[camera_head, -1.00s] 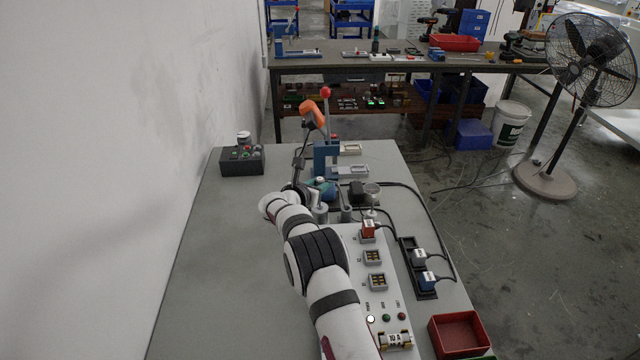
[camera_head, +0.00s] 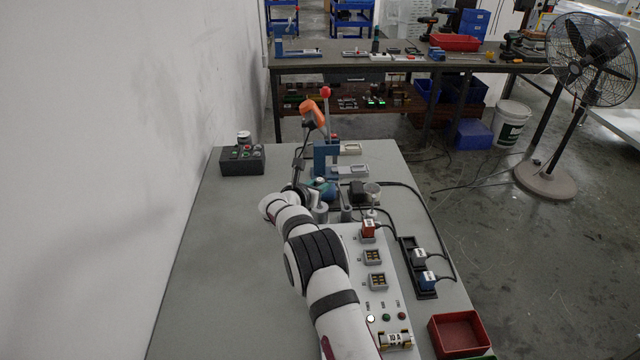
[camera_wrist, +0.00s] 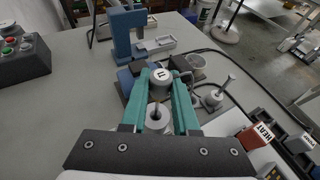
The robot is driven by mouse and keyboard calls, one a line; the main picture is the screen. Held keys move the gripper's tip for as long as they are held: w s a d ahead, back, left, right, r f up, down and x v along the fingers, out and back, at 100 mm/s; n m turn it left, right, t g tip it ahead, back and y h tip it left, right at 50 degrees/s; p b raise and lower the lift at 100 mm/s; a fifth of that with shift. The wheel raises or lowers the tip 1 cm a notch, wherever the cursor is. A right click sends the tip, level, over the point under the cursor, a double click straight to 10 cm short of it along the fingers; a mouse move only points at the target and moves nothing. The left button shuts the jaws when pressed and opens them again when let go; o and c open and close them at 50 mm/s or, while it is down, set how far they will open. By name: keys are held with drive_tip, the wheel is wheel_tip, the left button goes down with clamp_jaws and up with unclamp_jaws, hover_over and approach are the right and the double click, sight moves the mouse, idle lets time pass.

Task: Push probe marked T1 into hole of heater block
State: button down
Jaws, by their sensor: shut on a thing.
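My gripper (camera_wrist: 160,82) has teal fingers, closed around a pale round-topped probe (camera_wrist: 160,76) with a dark mark on its cap, which looks like T1. The probe's lower end is hidden, so I cannot tell whether it sits in a hole. A grey cylinder with a round opening (camera_wrist: 157,117) lies between the fingers, nearer the wrist camera. I cannot tell for sure which part is the heater block. In the head view my gripper (camera_head: 322,187) is small and partly hidden by my arm, just in front of the blue press.
A blue press (camera_head: 325,160) stands close beyond my gripper. A panel with sockets and a red HEAT plug (camera_wrist: 256,135) is at the right. A dark button box (camera_head: 242,160) is at the left. The left tabletop is clear.

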sight(320, 207)
drive_tip(key=shift+f, duration=2.55)
drive_tip(key=c, duration=0.6)
unclamp_jaws()
drive_tip(key=v, duration=1.6)
drive_tip(key=s+d+r+m+g+h, duration=0.1)
drive_tip(key=s+d+r+m+g, duration=0.3)
drive_tip(key=s+d+m, duration=0.45)
drive_tip(key=s+d+r+m+g+h, duration=0.1)
drive_tip(key=s+d+r+m+g, duration=0.35)
drive_tip(key=s+d+m, duration=0.4)
drive_tip(key=s+r+m+g+y, duration=0.1)
drive_tip(key=s+m+g+y, duration=0.3)
drive_tip(key=s+m, duration=1)
drive_tip(key=s+a+m+y, duration=0.4)
drive_tip(key=s+a+y, duration=0.2)
drive_tip(key=s, duration=0.7)
drive_tip(key=a, duration=0.2)
drive_tip(key=shift+a+f+m+t, duration=0.3)
drive_tip(key=shift+a+t, duration=0.05)
